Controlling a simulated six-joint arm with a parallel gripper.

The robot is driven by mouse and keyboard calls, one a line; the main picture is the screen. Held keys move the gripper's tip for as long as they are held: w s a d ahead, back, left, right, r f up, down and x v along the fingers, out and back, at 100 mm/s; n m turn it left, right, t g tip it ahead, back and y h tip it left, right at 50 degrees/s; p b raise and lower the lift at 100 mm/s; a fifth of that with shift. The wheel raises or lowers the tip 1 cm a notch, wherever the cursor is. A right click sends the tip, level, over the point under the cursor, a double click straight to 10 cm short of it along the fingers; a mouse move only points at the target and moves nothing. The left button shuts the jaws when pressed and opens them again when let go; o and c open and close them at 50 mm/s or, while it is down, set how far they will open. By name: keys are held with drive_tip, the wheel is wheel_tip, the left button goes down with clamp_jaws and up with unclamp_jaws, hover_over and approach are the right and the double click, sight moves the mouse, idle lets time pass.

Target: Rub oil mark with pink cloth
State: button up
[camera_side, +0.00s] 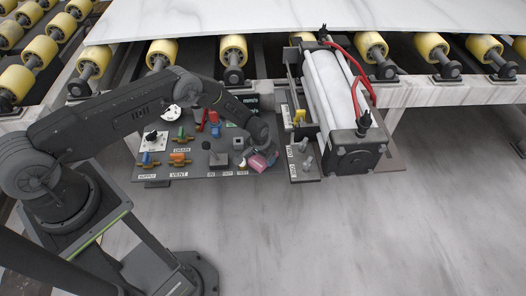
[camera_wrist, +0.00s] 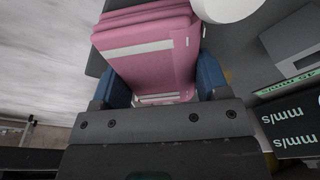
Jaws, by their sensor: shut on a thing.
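The pink cloth (camera_wrist: 150,52) is a folded bundle with pale stripes, and it fills the upper middle of the wrist view. My gripper (camera_wrist: 158,85) has its two blue fingers on either side of the cloth and is shut on it. In the side view, the pink cloth (camera_side: 257,163) shows small under my gripper (camera_side: 266,154), at the right front edge of the dark control panel. I cannot make out an oil mark in either view.
The control panel (camera_side: 212,172) carries several valves, levers and knobs. Right of it stands a unit with white cylinders (camera_side: 325,85) and red hoses (camera_side: 362,85). Behind are yellow rollers (camera_side: 233,48) under a white slab (camera_side: 300,18). The grey floor (camera_side: 330,235) in front is clear.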

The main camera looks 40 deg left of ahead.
drive_tip(key=shift+r, duration=0.1)
drive_tip(key=shift+w+r, duration=0.1)
drive_tip(key=shift+r, duration=2.9)
drive_tip(key=shift+r, duration=1.45)
